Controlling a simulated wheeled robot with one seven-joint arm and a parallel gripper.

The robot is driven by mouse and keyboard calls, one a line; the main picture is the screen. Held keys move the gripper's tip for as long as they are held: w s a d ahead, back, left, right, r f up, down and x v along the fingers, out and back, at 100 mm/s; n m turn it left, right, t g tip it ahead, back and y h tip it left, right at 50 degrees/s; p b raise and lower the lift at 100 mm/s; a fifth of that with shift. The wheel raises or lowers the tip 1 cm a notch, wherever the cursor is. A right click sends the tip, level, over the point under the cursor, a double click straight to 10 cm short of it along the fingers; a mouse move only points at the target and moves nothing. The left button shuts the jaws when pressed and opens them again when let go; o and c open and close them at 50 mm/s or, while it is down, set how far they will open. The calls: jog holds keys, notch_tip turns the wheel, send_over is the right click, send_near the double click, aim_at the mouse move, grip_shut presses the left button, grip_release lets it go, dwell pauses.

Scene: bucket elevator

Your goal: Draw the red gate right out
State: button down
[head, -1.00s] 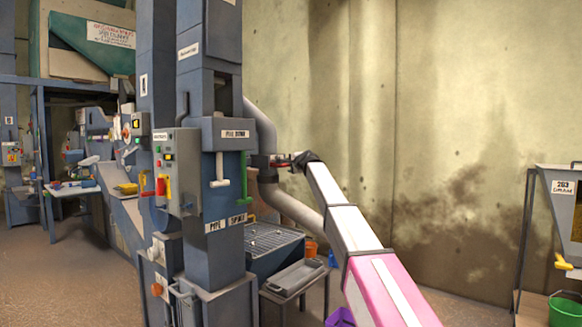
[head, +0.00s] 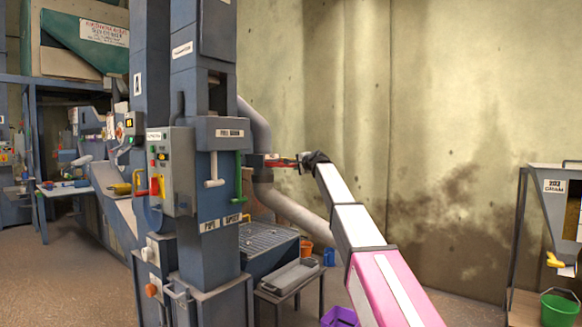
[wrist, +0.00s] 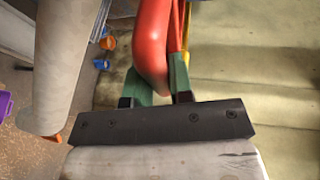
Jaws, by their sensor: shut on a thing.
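The red gate (head: 280,162) shows in the head view as a narrow red strip sticking out to the right of a dark housing (head: 257,160) on the grey pipe. My gripper (head: 303,161) is at its right end. In the wrist view the red gate's rounded end (wrist: 152,60) lies between the green fingers of my gripper (wrist: 158,82), which is shut on it. Part of the gate still appears to be within the housing, but how much is hidden I cannot tell.
The grey pipe (head: 297,212) runs down right beside the gate; it is close on the left in the wrist view (wrist: 58,60). The grey elevator column (head: 215,230) stands left. An orange bucket (head: 306,248) and purple bin (head: 339,317) are below. The wall side is clear.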

jog(key=shift+s+d, duration=0.1)
jog(key=shift+d, duration=0.05)
jog(key=c, duration=1)
grip_release()
jog(key=shift+s+d, duration=0.1)
jog(key=v, duration=1)
jog(key=shift+s+d+r, duration=0.1)
jog(key=shift+s+d, duration=0.05)
jog(key=shift+s, duration=0.1)
